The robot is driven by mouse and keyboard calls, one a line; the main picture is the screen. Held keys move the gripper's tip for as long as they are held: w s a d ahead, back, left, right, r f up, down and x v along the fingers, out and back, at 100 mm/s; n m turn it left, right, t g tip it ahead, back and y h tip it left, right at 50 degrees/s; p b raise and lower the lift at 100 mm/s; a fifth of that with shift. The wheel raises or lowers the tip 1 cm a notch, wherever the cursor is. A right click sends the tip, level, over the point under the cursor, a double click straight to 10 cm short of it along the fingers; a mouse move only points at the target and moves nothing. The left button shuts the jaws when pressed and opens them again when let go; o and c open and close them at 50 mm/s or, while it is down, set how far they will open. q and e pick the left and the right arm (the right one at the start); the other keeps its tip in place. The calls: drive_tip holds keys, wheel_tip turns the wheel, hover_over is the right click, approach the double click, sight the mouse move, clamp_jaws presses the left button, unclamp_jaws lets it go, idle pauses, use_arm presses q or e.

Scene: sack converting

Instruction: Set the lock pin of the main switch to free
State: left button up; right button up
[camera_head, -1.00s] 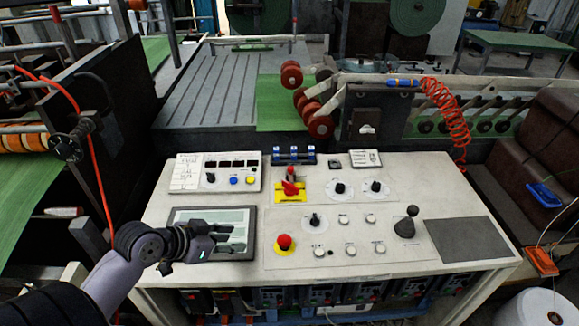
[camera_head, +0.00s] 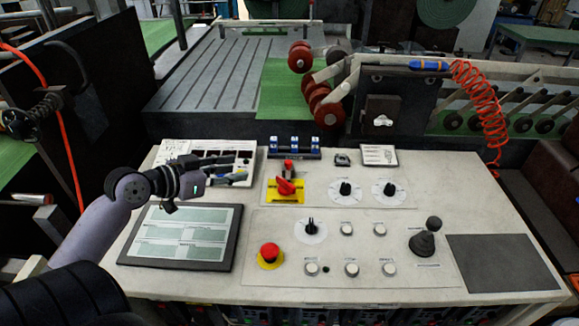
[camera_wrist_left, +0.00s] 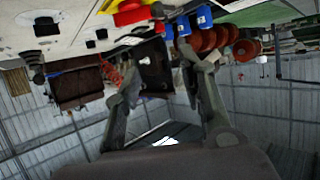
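The main switch (camera_head: 286,187) is a red rotary handle on a yellow plate on the console. A small red and dark piece (camera_head: 289,168), perhaps the lock pin, stands just behind it; its position is too small to read. Red and yellow parts of the switch (camera_wrist_left: 130,12) show at the top of the left wrist view. My right gripper is not in view.
Blue-capped blocks (camera_head: 294,147) stand behind the switch. A red emergency button (camera_head: 269,253), black knobs (camera_head: 345,189) and a joystick (camera_head: 424,240) are on the console (camera_head: 400,290). A flat screen (camera_head: 181,236) lies at the left. Red rollers (camera_head: 326,107) are behind.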

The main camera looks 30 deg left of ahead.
use_arm(q)
drive_tip(key=p, duration=0.4)
approach(287, 162)
drive_tip(key=x, duration=0.9)
drive_tip(key=shift+s, duration=0.1)
clamp_jaws()
idle(0.4)
